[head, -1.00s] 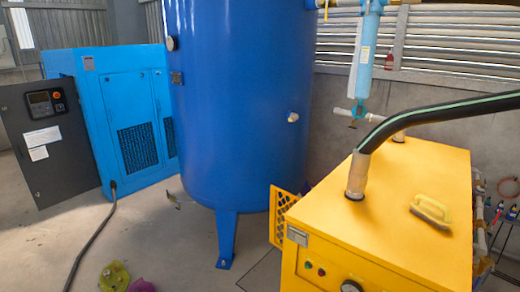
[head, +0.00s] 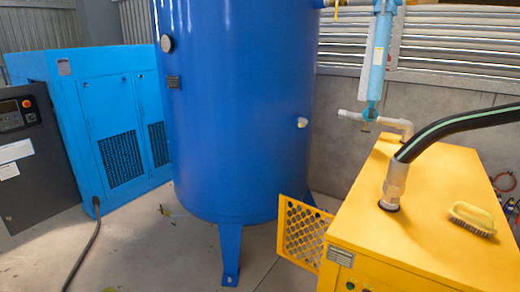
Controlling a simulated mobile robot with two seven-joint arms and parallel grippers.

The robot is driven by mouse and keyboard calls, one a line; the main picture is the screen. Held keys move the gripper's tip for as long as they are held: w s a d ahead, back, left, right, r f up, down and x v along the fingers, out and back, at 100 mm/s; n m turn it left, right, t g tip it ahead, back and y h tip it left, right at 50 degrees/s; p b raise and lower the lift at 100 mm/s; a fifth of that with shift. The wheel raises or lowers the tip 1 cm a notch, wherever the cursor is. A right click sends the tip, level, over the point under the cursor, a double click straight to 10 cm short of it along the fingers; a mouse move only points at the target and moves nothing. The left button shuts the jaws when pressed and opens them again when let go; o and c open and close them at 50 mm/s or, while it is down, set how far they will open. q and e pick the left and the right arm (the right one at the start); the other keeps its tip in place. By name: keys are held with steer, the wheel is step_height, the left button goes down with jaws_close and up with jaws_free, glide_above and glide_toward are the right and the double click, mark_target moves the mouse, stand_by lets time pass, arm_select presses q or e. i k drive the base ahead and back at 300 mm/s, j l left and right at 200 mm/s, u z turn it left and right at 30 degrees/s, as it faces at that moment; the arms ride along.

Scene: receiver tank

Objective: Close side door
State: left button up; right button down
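A yellow perforated side door (head: 302,232) stands out from the left side of the yellow machine (head: 425,245), swung open at an angle. Its right edge meets the machine near the front corner. It is close to the blue tank's leg, with a visible gap between them. The inside of the machine behind the door is hidden. Neither of my grippers is in view.
A large blue tank (head: 235,110) stands on legs at the centre. A blue cabinet (head: 110,120) with a dark panel (head: 35,170) is at left. A black hose (head: 455,125) and a brush (head: 472,218) are on the machine. Floor at front left is mostly clear.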

mark_target(284, 207)
steer(key=i+j+z, duration=0.15)
steer(key=i+j, duration=0.2)
steer(key=i, duration=0.2)
steer(key=i+j+z, duration=0.1)
steer(key=i+j, duration=0.35)
steer(key=i, duration=0.1)
